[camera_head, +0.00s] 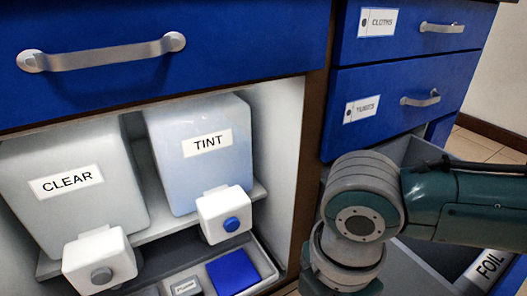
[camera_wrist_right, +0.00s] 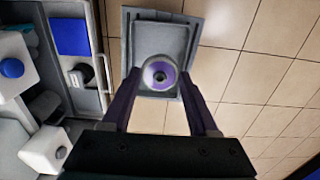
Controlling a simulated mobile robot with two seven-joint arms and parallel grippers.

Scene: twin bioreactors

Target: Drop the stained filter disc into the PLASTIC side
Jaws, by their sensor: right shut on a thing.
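In the right wrist view, a round purple disc with a pale ring and dark centre (camera_wrist_right: 160,75), which looks like the stained filter disc, sits between the fingertips of my right gripper (camera_wrist_right: 159,80). The gripper is shut on it. A grey open container (camera_wrist_right: 134,30) lies below and beyond the disc; no label on it is readable there. In the head view, a grey bin with a FOIL label (camera_head: 490,264) is at the lower right, partly hidden by my right arm. No PLASTIC label shows. My left gripper is in neither view.
The CLEAR tank (camera_head: 68,182) and TINT tank (camera_head: 207,143), with white taps, stand in the cabinet above a tray holding a blue pad (camera_head: 233,273). Tiled floor (camera_wrist_right: 260,75) is open right of the container.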

